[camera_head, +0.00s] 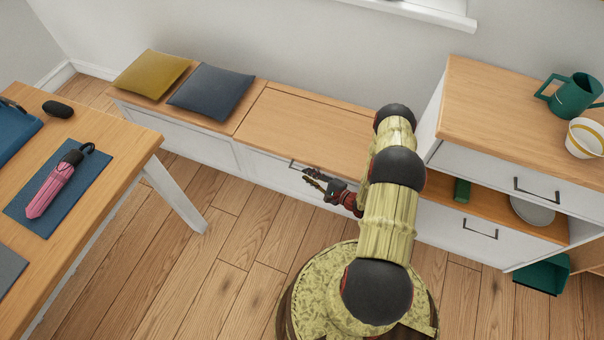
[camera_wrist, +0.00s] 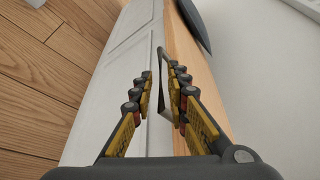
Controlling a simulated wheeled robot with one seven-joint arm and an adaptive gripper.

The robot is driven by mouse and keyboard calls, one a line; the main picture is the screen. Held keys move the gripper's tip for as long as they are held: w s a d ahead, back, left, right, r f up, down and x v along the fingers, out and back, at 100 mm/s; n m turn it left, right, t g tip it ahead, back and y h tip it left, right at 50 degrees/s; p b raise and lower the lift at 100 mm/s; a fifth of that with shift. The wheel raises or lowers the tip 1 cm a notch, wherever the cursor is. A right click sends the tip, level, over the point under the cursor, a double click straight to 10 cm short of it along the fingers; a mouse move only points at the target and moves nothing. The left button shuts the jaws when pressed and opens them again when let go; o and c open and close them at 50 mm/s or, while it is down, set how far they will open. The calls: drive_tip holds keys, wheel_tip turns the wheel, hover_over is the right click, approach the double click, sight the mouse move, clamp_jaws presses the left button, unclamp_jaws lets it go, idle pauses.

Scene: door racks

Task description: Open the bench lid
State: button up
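The bench lid (camera_head: 300,122) is a wooden panel in the top of the low white bench (camera_head: 200,140). It lies flat and closed, with thin seams around it. A dark handle (camera_head: 297,165) sits at the lid's front edge. My gripper (camera_head: 318,180) is at the bench front, close to the handle. In the wrist view my gripper's fingers (camera_wrist: 158,74) are spread, one on each side of the dark handle (camera_wrist: 161,60). A gap shows between the left finger and the handle; contact on the right side is unclear.
A yellow cushion (camera_head: 152,74) and a dark blue cushion (camera_head: 211,91) lie on the bench left of the lid. A table (camera_head: 110,160) with a pink umbrella (camera_head: 55,185) is at the left. Open floor (camera_head: 200,270) lies between.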

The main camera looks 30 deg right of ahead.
drive_tip(key=shift+b+x, duration=0.5)
drive_tip(key=shift+x, duration=1.55)
drive_tip(key=c, duration=0.4)
clamp_jaws()
